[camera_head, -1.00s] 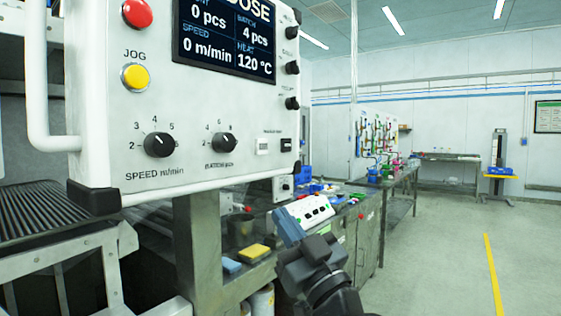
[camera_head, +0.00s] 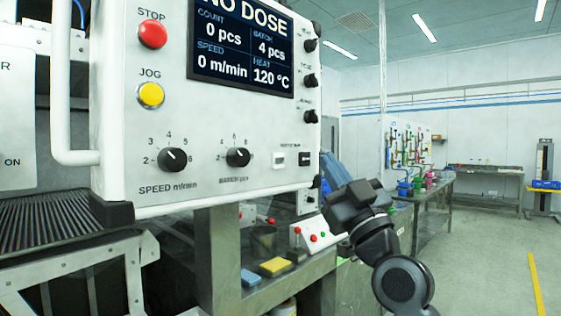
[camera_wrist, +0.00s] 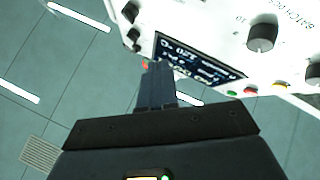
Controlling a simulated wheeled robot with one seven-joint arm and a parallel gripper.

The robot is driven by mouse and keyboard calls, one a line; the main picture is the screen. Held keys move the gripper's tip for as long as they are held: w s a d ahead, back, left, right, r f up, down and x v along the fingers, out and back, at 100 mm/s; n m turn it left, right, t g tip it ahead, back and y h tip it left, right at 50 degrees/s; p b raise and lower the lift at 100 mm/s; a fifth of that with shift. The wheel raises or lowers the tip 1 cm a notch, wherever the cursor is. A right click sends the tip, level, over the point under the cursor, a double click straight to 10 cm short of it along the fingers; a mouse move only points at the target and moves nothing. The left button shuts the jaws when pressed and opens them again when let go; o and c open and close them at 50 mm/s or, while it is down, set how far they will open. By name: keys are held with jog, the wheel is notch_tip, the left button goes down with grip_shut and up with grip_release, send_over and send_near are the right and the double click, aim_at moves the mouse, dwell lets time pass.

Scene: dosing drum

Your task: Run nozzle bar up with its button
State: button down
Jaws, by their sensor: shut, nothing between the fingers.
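The white control panel (camera_head: 215,185) fills the left of the head view, with a lit screen reading NO DOSE. Low on its right side, under a small blurred label, sit a white button (camera_head: 278,160) and a black button (camera_head: 305,159); I cannot read which is for the nozzle bar. My gripper (camera_head: 328,168) is just right of the panel's right edge, shut and empty, pointing up. In the wrist view its closed blue-grey fingers (camera_wrist: 157,82) are apart from the panel's knobs, against the ceiling. The nozzle bar itself is not recognisable.
The panel also has a red STOP button (camera_head: 152,34), a yellow JOG button (camera_head: 151,95), a speed knob (camera_head: 172,160) and a second knob (camera_head: 237,157). Several small knobs line its right edge. A small button box (camera_head: 312,232) stands below. The floor at right is open.

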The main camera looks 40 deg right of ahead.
jog(key=w, duration=0.8)
jog(key=shift+w+a+p, duration=0.2)
jog(key=shift+w+p, duration=0.05)
jog(key=shift+p, duration=0.05)
jog(key=shift+w, duration=0.1)
dwell(1.7)
jog(key=shift+w, duration=0.35)
jog(key=shift+w+b, duration=0.35)
jog(key=shift+w, duration=0.05)
dwell(0.7)
dwell(0.3)
jog(key=shift+s, duration=0.85)
jog(key=shift+s+d+b, duration=0.1)
jog(key=shift+s+b, duration=0.55)
jog(key=shift+s, duration=1.85)
